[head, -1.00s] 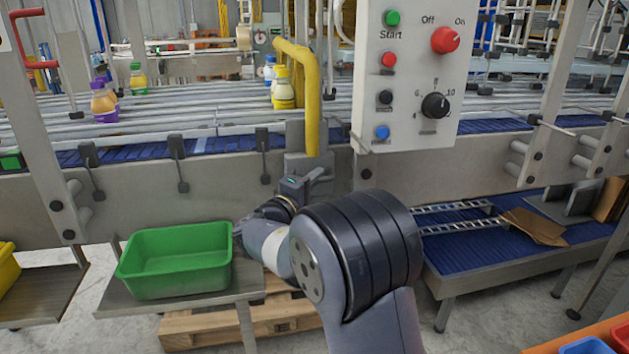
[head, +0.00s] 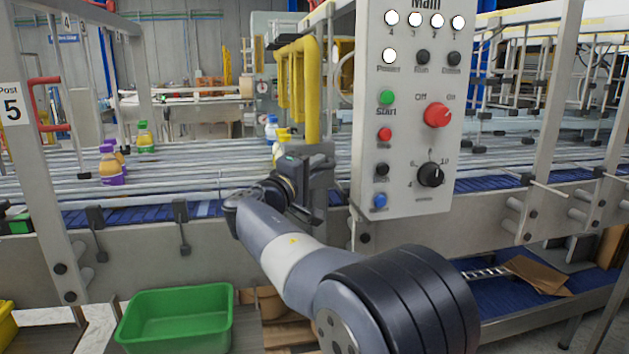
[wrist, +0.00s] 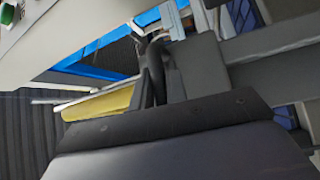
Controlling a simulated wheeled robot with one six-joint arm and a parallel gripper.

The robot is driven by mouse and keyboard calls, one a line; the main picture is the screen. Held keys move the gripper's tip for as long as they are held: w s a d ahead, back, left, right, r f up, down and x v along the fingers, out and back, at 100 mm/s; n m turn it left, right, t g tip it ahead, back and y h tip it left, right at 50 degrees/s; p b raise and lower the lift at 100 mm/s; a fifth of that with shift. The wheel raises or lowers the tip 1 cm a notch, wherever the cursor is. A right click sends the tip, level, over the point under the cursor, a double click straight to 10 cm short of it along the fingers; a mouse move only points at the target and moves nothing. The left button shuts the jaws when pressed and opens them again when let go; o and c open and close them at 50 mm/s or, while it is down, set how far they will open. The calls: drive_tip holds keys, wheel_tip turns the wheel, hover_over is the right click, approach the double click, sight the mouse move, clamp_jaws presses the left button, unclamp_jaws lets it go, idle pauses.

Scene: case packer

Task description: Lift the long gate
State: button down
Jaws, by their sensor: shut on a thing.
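The long gate (head: 313,90) is a yellow, bent bar beside the control panel in the head view, with several yellow bars showing behind it. Its lower end stands above the conveyor rails, just over my gripper (head: 312,168). My gripper is shut at the dark bracket below the yellow bar; my own wrist partly hides the grip. In the wrist view, a black curved handle (wrist: 157,70) shows at the jaws, and a yellow piece (wrist: 98,103) lies left of it.
The white control panel (head: 405,185) stands close to the right of my gripper. Bottles (head: 110,165) stand on the conveyor rails (head: 190,175) to the left, and others sit behind my gripper. A green bin (head: 175,322) is low at the left, and a blue lower conveyor (head: 505,310) is at the right.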

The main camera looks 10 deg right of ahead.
drive_tip(key=shift+r, duration=0.55)
drive_tip(key=c, duration=1.4)
unclamp_jaws()
drive_tip(key=shift+f, duration=0.2)
drive_tip(key=shift+s+a+f, duration=0.15)
drive_tip(key=shift+a, duration=0.05)
drive_tip(key=b+v, duration=0.3)
drive_tip(key=v, duration=0.7)
drive_tip(key=p+x, duration=0.1)
drive_tip(key=x, duration=0.6)
drive_tip(key=p+x, duration=0.1)
drive_tip(key=x, duration=0.2)
drive_tip(key=shift+w+d+f+p, duration=0.2)
drive_tip(key=shift+d+f+p, duration=0.05)
drive_tip(key=shift+f+p, duration=0.1)
drive_tip(key=shift+f, duration=0.35)
